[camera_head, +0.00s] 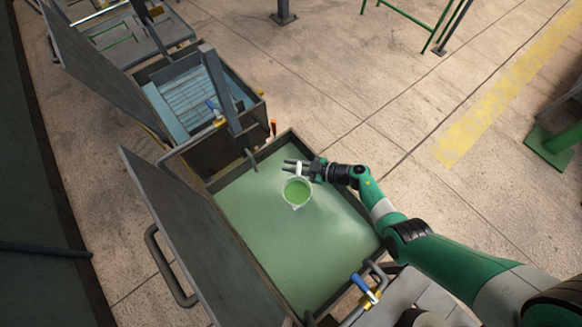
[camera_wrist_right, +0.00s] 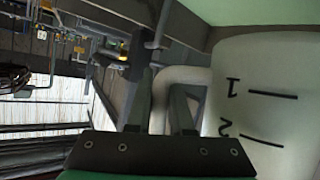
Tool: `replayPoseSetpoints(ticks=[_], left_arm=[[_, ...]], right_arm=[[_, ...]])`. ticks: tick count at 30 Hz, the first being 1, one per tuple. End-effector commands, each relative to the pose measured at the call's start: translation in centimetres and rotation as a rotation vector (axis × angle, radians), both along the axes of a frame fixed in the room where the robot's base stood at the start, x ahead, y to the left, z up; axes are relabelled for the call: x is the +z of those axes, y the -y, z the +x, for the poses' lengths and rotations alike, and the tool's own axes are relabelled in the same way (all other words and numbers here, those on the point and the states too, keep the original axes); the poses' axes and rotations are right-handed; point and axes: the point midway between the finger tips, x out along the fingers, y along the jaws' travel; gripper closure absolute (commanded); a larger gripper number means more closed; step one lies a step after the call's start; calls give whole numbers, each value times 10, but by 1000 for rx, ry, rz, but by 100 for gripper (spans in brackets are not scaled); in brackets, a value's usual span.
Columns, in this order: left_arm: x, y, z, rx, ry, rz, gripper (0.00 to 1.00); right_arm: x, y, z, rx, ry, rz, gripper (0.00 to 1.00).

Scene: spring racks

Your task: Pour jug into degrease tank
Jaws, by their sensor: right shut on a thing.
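A white jug (camera_head: 297,192) with green liquid in it is over the degrease tank (camera_head: 262,150), whose basin holds pale green liquid. The jug looks close to upright in the head view. My right gripper (camera_head: 299,166) is shut on the jug's handle, at the jug's far side. In the right wrist view the jug (camera_wrist_right: 265,100) fills the right side, with marks 1 and 2 on its wall. Its handle passes between the fingers of the right gripper (camera_wrist_right: 168,108). My left gripper is not in view.
The tank's open lid (camera_head: 200,240) stands along its left side. A second tank (camera_head: 190,95) with blue liquid and an open lid (camera_head: 105,70) lies behind. A blue-handled valve (camera_head: 364,288) is at the near right corner. The floor to the right is mostly clear.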

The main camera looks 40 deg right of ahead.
Motion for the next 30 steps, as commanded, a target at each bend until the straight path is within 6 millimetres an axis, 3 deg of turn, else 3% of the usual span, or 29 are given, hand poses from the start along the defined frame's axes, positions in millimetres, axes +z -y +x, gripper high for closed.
replayPoseSetpoints(ticks=[30], left_arm=[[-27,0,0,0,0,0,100]], right_arm=[[53,7,6,-1,296,-347,100]])
